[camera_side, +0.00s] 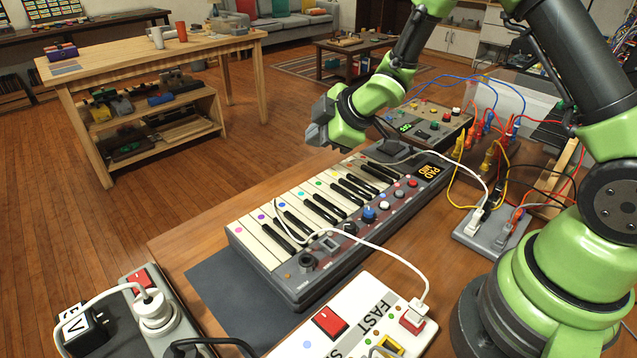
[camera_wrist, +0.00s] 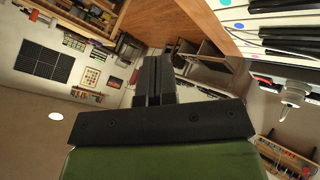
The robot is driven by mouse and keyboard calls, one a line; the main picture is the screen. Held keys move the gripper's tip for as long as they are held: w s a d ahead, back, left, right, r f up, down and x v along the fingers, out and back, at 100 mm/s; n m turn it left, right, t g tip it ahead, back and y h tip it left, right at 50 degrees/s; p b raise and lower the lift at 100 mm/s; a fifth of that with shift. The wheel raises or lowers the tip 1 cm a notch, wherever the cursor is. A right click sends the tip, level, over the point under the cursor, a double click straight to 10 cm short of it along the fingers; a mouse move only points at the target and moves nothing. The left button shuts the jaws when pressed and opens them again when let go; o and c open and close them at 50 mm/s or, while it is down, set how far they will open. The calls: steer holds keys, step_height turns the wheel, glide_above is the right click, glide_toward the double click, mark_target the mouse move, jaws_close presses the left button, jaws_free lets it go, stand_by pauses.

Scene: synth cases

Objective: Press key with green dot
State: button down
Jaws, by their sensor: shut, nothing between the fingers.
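The keyboard (camera_side: 340,210) lies on the wooden table in the side view, with small coloured dots on its white keys. The key with a green dot (camera_side: 319,183) appears to be near the middle of the row; the dots are small and their colours hard to separate. My gripper (camera_side: 314,134) is above and beyond the keyboard's far edge, apart from the keys, its tip toward the left. In the wrist view its two dark fingers (camera_wrist: 153,78) are together with nothing between them. Part of the keyboard (camera_wrist: 285,25) shows at that view's upper right.
A white cable (camera_side: 350,237) crosses over the keyboard's near end. A white box with a red switch (camera_side: 330,322) and a power strip (camera_side: 145,285) stand in front. A panel with buttons (camera_side: 425,120) and coloured wires (camera_side: 480,130) lie behind on the right.

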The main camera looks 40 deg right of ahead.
mark_target(309, 182)
steer(key=shift+f, duration=3.5)
steer(key=shift+f, duration=0.4)
steer(key=shift+f, duration=0.8)
steer(key=shift+r, duration=0.15)
stand_by(0.4)
steer(key=shift+r, duration=0.9)
steer(key=shift+r, duration=2.4)
